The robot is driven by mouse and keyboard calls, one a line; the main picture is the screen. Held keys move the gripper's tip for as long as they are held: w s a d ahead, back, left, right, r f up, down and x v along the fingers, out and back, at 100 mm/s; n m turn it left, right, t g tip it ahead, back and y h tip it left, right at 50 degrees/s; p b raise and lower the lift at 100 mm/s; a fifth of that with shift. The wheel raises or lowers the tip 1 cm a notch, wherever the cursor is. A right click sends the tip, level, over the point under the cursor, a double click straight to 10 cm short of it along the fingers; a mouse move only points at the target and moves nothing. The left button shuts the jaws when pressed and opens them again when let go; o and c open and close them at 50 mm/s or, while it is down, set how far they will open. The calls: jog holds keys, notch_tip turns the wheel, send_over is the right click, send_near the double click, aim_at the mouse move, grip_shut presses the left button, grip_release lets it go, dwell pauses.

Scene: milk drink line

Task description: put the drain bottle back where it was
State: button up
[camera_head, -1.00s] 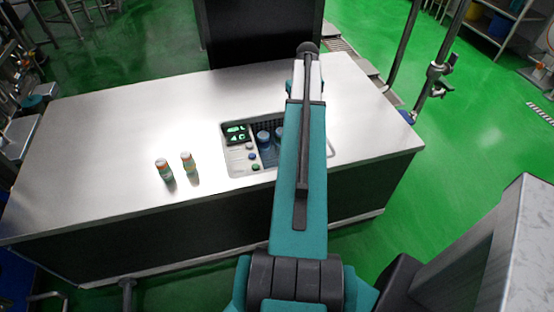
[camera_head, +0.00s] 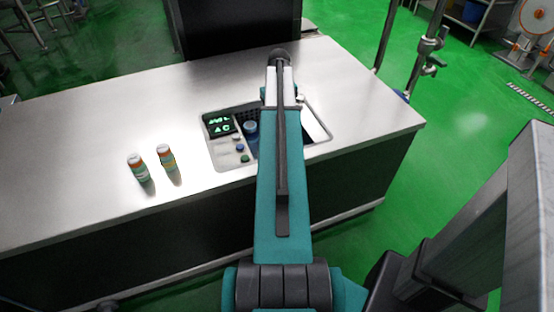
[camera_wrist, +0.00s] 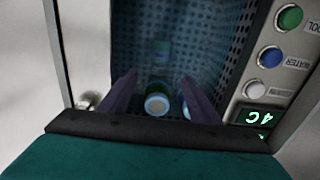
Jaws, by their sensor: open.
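My gripper (camera_wrist: 160,78) is open over the sunken basin (camera_wrist: 180,30) in the counter. A bottle with a pale ring and blue-green centre (camera_wrist: 157,105) stands in the basin between my fingers, with no clear contact. A second bottle (camera_wrist: 185,108) is beside it, partly hidden by my right finger. A blurred greenish shape (camera_wrist: 161,48) lies farther along the basin. The head view shows one blue top (camera_head: 250,130) in the basin; my arm hides the gripper there. Two bottles, left (camera_head: 138,167) and right (camera_head: 166,158), stand upright on the counter. I cannot tell which is the drain bottle.
A control panel (camera_head: 239,147) with coloured buttons and a lit display (camera_head: 219,126) borders the basin. The steel counter (camera_head: 70,140) is clear around the two standing bottles. A dark block (camera_head: 240,25) rises behind it, and a metal post (camera_head: 425,55) stands at the right.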

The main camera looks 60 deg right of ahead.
jog(key=shift+w+f+b, duration=0.1)
jog(key=shift+f+b, duration=1.2)
jog(key=shift+f, duration=0.6)
jog(key=shift+f, duration=0.1)
jog(key=shift+f, duration=4.2)
jog(key=shift+f+b, duration=0.4)
jog(key=shift+f, duration=2.2)
jog(key=c, duration=1.2)
